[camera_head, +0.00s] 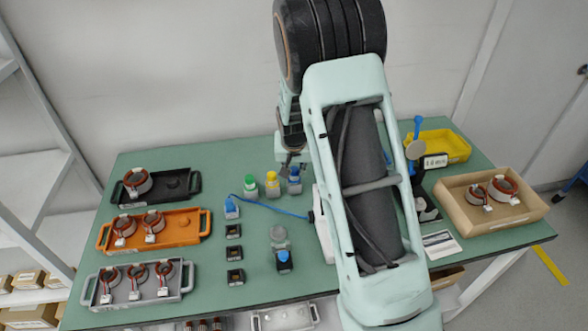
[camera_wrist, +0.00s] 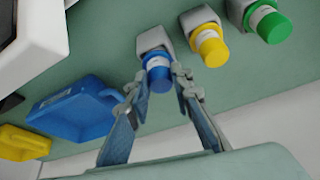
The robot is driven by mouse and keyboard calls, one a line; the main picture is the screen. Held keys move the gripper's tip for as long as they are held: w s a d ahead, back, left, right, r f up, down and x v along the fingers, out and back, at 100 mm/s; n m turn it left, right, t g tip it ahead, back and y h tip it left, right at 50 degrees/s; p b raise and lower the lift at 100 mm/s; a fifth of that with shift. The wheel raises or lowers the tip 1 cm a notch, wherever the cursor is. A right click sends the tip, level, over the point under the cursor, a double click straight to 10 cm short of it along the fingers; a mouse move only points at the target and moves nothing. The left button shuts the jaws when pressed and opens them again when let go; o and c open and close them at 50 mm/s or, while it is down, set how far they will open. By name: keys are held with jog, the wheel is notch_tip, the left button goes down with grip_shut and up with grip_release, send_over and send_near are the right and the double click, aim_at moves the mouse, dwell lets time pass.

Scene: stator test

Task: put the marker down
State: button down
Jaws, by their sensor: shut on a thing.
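A blue marker (camera_wrist: 158,72) is between the fingertips of my gripper (camera_wrist: 160,82) in the wrist view, and the gripper is shut on it. The marker is at a grey holder (camera_wrist: 153,39); how deep it sits in it cannot be told. In the head view the blue marker (camera_head: 294,175) is at the right end of a short row, with my gripper (camera_head: 291,163) at it. A yellow marker (camera_wrist: 210,46) and a green marker (camera_wrist: 270,24) stand in their own grey holders beside it. My arm covers much of the table's middle right.
On the green table (camera_head: 190,165), black (camera_head: 178,184), orange (camera_head: 188,222) and grey (camera_head: 180,278) trays with stators stand at left. A cardboard box (camera_head: 520,220) and a yellow bin (camera_head: 455,150) stand at right. A blue bin (camera_wrist: 75,108) shows in the wrist view.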

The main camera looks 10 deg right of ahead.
jog(key=shift+f, duration=0.1)
jog(key=shift+f+b, duration=0.4)
jog(key=shift+b, duration=0.1)
jog(key=c, duration=1.7)
grip_release()
jog(key=shift+r, duration=0.15)
jog(key=shift+r+p, duration=0.6)
jog(key=shift+p, duration=0.15)
jog(key=b+v, duration=0.1)
jog(key=v, duration=1)
jog(key=shift+s+a+r, duration=0.1)
jog(key=shift+r, duration=0.15)
